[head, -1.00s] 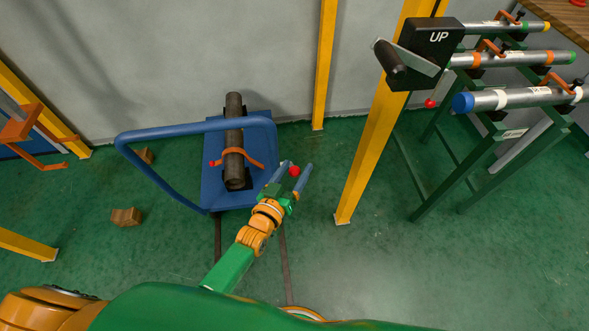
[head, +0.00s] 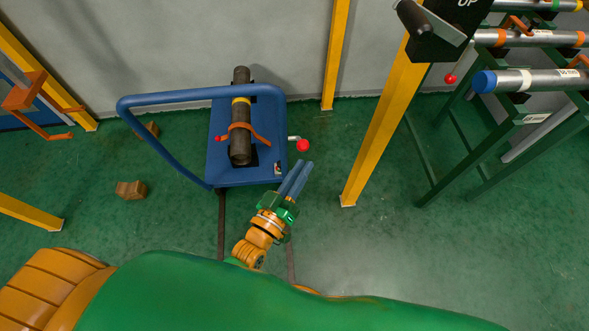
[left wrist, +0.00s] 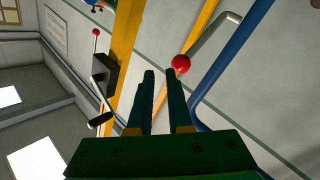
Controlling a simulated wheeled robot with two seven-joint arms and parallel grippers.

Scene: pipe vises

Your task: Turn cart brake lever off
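The cart brake lever is a short grey rod with a red ball knob (head: 302,145) at the right side of the blue cart (head: 218,160). It sticks out sideways to the right. In the left wrist view the red knob (left wrist: 181,64) shows just beyond the right fingertip, with its rod running up to the right. My left gripper (head: 304,163) is just on the near side of the knob, apart from it and empty. Its two blue fingers are parallel with a narrow gap between them, seen also in the left wrist view (left wrist: 160,73). My right gripper is out of view.
A yellow post (head: 377,130) with a crank box (head: 450,40) stands to the right, by a pipe rack (head: 480,150). Wooden blocks (head: 131,190) lie left.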

